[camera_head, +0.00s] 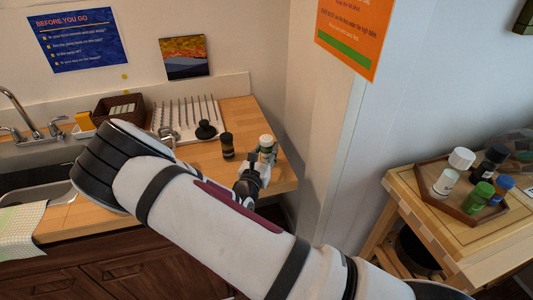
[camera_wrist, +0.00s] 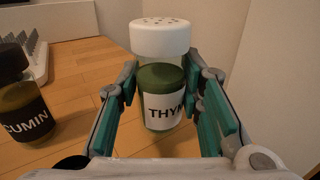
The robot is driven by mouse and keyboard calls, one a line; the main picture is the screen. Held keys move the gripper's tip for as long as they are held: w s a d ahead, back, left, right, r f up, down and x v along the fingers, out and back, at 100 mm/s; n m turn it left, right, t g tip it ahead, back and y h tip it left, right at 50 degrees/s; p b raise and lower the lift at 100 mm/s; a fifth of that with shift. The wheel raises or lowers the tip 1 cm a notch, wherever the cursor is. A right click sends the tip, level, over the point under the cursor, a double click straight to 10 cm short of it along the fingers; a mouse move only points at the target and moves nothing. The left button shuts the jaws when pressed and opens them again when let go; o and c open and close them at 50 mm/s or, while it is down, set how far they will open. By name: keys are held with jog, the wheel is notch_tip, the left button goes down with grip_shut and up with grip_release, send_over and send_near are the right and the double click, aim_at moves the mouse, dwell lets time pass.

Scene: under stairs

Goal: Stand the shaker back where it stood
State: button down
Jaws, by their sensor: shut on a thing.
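The shaker (camera_wrist: 160,78) has a white perforated cap, green contents and a white label that reads "THYM". In the wrist view it is upright between the two fingers of my gripper (camera_wrist: 168,92), which is shut on it. In the head view the shaker (camera_head: 267,143) shows near the right end of the wooden counter (camera_head: 238,107), with my gripper (camera_head: 259,164) at it. I cannot tell whether its base touches the counter. A cumin shaker with a dark cap (camera_head: 227,146) stands to its left; it also shows in the wrist view (camera_wrist: 24,104).
A white dish rack (camera_head: 186,116), a black stopper-like object (camera_head: 206,130) and a dark basket (camera_head: 118,108) sit behind on the counter. A sink (camera_head: 40,150) is at left. A wall bounds the counter's right side. A side table holds a wooden tray (camera_head: 466,212) with several bottles.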

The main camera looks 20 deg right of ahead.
jog(key=shift+f, duration=0.55)
jog(key=shift+f, duration=0.15)
jog(key=c, duration=1.1)
grip_release()
